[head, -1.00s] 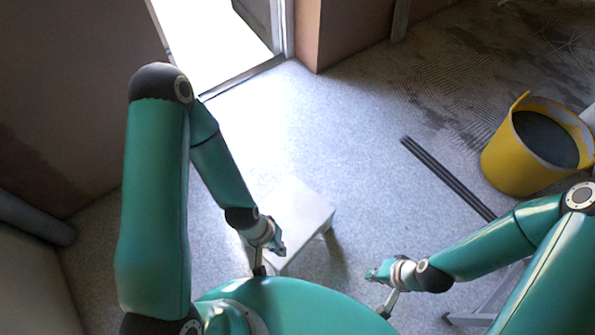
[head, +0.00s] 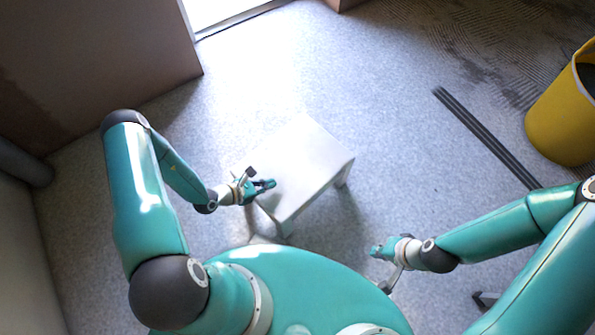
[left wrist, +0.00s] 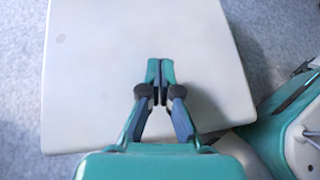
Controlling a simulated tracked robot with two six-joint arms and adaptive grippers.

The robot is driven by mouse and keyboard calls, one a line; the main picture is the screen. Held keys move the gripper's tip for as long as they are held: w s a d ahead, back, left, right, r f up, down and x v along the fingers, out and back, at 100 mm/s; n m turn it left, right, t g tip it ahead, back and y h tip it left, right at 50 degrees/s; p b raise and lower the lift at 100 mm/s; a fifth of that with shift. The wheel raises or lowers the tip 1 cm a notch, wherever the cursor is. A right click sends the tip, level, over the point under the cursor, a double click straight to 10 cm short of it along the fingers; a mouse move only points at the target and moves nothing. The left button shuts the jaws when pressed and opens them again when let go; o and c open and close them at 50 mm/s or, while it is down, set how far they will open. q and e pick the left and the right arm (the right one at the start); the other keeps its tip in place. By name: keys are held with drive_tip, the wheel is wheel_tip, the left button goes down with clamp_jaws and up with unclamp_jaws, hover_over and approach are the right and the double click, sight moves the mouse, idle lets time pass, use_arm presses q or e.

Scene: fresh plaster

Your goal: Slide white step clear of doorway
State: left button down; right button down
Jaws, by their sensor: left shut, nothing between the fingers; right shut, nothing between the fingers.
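The white step (head: 300,158) stands upright on the grey floor in front of my body, between my two arms. My left gripper (head: 268,185) is shut and empty, over the step's left edge. In the left wrist view the shut fingertips (left wrist: 160,68) lie over the step's pale top (left wrist: 105,60); I cannot tell whether they touch it. My right gripper (head: 378,250) is shut and empty, right of the step and apart from it. The doorway (head: 225,12) is at the top left, beyond clear floor. Part of the step's near side is hidden by my left gripper and body.
A yellow bucket (head: 562,112) stands at the right. A dark strip (head: 487,137) lies on the floor between it and the step. A brown wall (head: 95,60) is at the left. The floor between step and doorway is clear.

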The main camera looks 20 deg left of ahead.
sight(304, 165)
use_arm(q)
drive_tip(key=shift+w+a+f, duration=0.2)
drive_tip(key=shift+w+f, duration=0.05)
drive_tip(key=shift+w+d, duration=0.15)
drive_tip(key=shift+w, duration=0.1)
drive_tip(key=w+d, duration=0.2)
drive_tip(key=w, duration=0.1)
drive_tip(key=w+d+b, duration=0.1)
drive_tip(key=w+d, duration=0.1)
drive_tip(key=w, duration=0.1)
drive_tip(key=w+d+b, duration=0.1)
drive_tip(key=w, duration=0.1)
drive_tip(key=shift+w+d, duration=0.4)
drive_tip(key=shift+w+d+f+b, duration=0.1)
drive_tip(key=shift+w+d+b, duration=0.15)
drive_tip(key=shift+w+b, duration=0.15)
drive_tip(key=shift+s+a+f+b, duration=0.1)
drive_tip(key=shift+s+f+b, duration=0.1)
drive_tip(key=shift+f+b, duration=0.2)
drive_tip(key=shift+f, duration=0.15)
